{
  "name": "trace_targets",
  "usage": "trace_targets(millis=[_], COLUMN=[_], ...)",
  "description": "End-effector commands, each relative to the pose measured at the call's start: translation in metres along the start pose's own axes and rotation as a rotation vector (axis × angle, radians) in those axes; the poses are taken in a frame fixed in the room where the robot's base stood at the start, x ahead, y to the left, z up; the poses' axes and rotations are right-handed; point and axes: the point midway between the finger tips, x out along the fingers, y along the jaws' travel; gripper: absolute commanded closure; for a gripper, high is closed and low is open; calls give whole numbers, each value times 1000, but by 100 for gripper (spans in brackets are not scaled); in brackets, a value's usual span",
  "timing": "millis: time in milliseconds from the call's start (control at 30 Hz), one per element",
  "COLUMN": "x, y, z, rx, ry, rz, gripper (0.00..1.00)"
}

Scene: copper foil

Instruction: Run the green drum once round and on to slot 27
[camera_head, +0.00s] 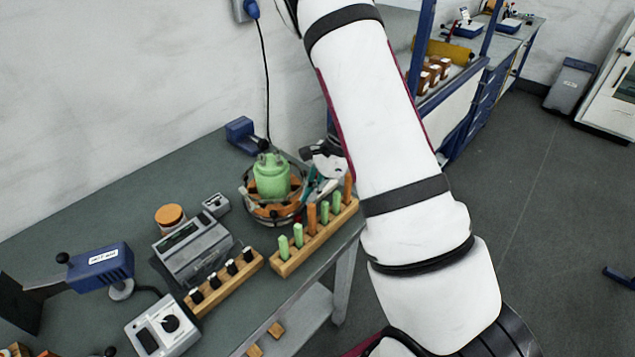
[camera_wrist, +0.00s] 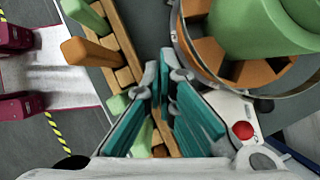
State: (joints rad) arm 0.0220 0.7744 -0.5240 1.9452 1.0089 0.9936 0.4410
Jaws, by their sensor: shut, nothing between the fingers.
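The green drum (camera_head: 271,176) is a round green body with knobs on top. It sits in the middle of an orange slotted ring (camera_head: 291,207) inside a metal hoop on the bench. In the wrist view the green drum (camera_wrist: 262,28) is at the upper right, with part of the orange ring (camera_wrist: 255,72) under it. My gripper (camera_head: 312,190) is just right of the ring in the head view. In the wrist view my gripper (camera_wrist: 165,62) has its teal fingers shut and empty, apart from the drum, above the wooden rack. Slot numbers cannot be read.
A wooden rack (camera_head: 280,267) with green and orange pegs stands in front of the ring. A red button (camera_wrist: 243,130) is close to my gripper. A grey device (camera_head: 193,250), an orange-lidded jar (camera_head: 170,216) and a blue device (camera_head: 100,268) stand to the left.

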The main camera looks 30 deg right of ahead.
Motion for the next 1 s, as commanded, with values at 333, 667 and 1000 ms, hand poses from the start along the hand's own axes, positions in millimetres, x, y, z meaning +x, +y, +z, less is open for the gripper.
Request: trace_targets(millis=[333,667,1000], x=[38,43,43], y=[2,0,0], z=[26,39,40], rx=[-4,0,6], ry=[0,0,-1], rz=[2,0,-3], gripper=[100,100,100])
